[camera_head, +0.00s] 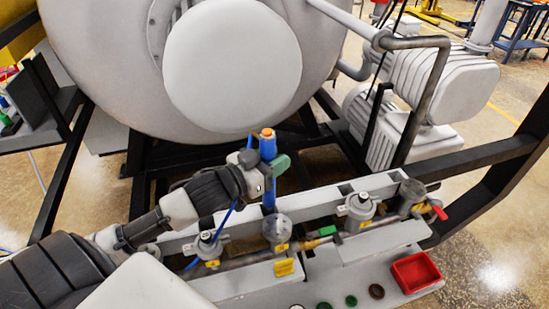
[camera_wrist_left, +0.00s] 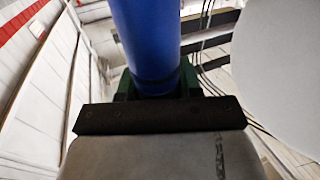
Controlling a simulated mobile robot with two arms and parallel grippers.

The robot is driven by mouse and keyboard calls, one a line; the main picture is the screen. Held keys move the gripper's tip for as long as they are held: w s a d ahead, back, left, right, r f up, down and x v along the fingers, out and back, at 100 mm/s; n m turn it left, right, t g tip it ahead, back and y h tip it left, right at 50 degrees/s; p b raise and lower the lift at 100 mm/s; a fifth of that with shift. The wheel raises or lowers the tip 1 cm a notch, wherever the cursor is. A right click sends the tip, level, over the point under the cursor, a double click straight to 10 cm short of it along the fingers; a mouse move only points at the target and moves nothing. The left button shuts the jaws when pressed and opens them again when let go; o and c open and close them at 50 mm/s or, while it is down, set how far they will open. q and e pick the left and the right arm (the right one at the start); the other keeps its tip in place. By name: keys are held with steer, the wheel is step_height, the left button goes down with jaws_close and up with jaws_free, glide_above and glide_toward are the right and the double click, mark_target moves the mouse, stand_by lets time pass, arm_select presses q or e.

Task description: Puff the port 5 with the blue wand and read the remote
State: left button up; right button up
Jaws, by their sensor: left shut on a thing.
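The blue wand (camera_head: 268,148) stands nearly upright, with an orange cap at its top. My left gripper (camera_head: 268,168) is shut on it at mid-length, its green finger pads on either side. In the left wrist view the blue shaft (camera_wrist_left: 148,40) rises from between the green pads. The wand's lower end is at a round grey fitting (camera_head: 277,230) on the pipe row; I cannot tell whether they touch. Several fittings carry small yellow tags, too small to read, so I cannot tell which is port 5. I cannot make out a remote. My right gripper is not in view.
Other grey fittings stand left (camera_head: 207,246) and right (camera_head: 360,208) along the pipe. A red-handled valve (camera_head: 438,210) is at the right end. A red tray (camera_head: 432,279) and several round caps lie in front. The large furnace body (camera_head: 120,70) stands behind.

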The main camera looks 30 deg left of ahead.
arm_select(q)
step_height(320, 180, down, 6)
steer(key=b, duration=0.4)
steer(key=shift+s+r, duration=0.1)
steer(key=shift+r, duration=0.15)
